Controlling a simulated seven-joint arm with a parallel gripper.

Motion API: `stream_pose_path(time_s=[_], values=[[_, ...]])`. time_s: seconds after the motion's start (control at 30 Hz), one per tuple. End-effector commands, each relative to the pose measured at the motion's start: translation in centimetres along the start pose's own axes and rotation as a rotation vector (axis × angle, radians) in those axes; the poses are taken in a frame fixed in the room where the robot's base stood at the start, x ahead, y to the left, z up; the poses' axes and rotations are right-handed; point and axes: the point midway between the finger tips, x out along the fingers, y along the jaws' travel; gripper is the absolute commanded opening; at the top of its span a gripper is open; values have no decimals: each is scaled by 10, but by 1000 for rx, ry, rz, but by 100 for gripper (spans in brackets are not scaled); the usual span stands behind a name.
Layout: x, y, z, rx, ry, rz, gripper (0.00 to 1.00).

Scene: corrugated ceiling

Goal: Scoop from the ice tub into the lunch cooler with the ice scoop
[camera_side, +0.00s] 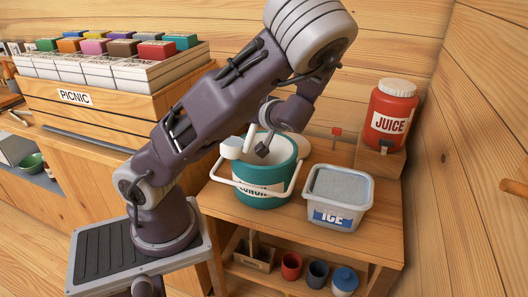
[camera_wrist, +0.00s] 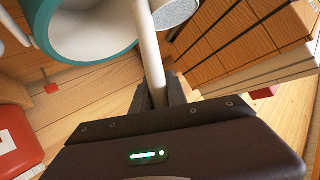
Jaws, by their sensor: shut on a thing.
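The teal lunch cooler (camera_side: 262,188) stands on the wooden table with its pale handle lowered around the front. Its teal rim and white inside show in the wrist view (camera_wrist: 90,52). The white ice tub (camera_side: 337,214), full of grey ice, stands to its right. My gripper (camera_side: 263,150) is over the cooler opening, shut on the ice scoop's pale handle (camera_wrist: 150,50). The scoop's white head (camera_side: 232,148) is above the cooler's left rim. In the wrist view the scoop bowl (camera_wrist: 176,12) shows grey, grainy ice in it. Most of the cooler's inside is hidden.
A red juice jug (camera_side: 391,112) stands on a wooden block at the back right. The picnic crate (camera_side: 110,110) stands at the left, holding coloured-topped items. A small red marker (camera_side: 337,132) is behind the cooler. Cups (camera_side: 291,265) sit on the lower shelf.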

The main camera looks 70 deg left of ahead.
Motion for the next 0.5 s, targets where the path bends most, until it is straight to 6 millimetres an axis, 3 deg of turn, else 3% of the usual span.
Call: stream_pose_path(time_s=[0.5], values=[[4, 11, -5, 59, -30, -22, 0]])
